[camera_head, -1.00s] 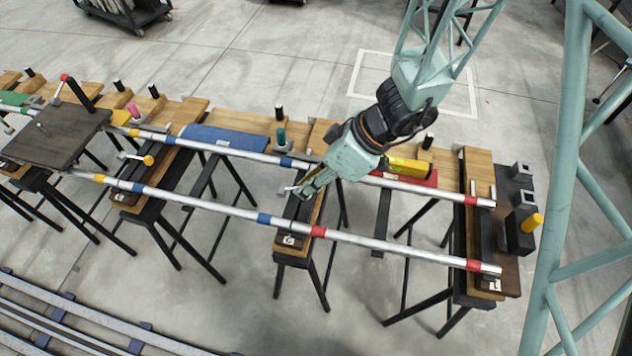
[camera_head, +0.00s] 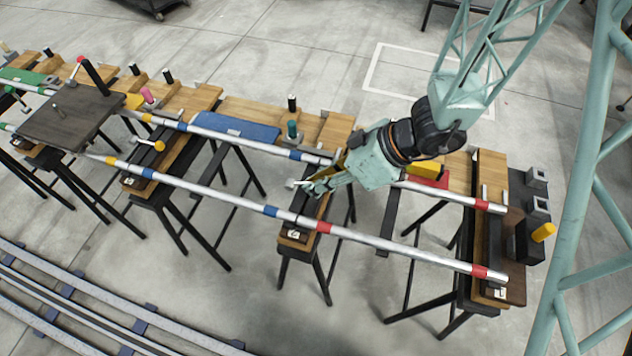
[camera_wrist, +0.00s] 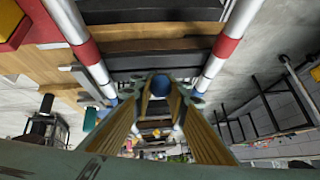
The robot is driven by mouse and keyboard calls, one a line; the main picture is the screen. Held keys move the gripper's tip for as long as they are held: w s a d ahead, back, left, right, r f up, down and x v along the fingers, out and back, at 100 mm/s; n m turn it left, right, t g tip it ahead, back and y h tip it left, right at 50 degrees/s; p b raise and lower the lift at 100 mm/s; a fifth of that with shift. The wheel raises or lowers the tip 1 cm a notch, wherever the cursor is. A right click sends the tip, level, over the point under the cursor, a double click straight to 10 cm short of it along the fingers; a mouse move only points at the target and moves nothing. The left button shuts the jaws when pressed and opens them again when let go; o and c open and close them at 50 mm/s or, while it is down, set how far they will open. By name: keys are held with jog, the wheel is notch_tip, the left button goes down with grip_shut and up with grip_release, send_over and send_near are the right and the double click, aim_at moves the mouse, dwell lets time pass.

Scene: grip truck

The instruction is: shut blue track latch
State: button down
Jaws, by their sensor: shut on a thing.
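The blue track latch shows in the wrist view as a round blue knob (camera_wrist: 161,85) between my gripper's two yellow-padded fingers. My gripper (camera_head: 311,188) is shut on it, over the dark crossbeam of the middle trestle, between the two silver rails. In the head view my fingers hide the knob, and a small pale metal piece (camera_head: 293,184) shows just left of the fingertips. The near rail (camera_head: 230,201) has blue and red bands meeting close to this trestle. Whether the latch is fully closed cannot be told.
A yellow-knobbed latch (camera_head: 158,146) stands on the trestle to the left. A dark platform (camera_head: 68,118) sits on the rails at far left. A blue cloth-like pad (camera_head: 235,127) lies behind the far rail. An end block with a yellow peg (camera_head: 543,232) is at right.

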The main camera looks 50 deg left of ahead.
jog(key=shift+w, duration=0.15)
jog(key=c, duration=2.6)
grip_release()
jog(key=shift+w+d, duration=0.1)
jog(key=shift+d, duration=0.05)
jog(key=shift+r, duration=0.1)
jog(key=v, duration=1.1)
jog(key=shift+d+r, duration=0.25)
jog(key=shift+r, duration=0.05)
jog(key=shift+w, duration=0.15)
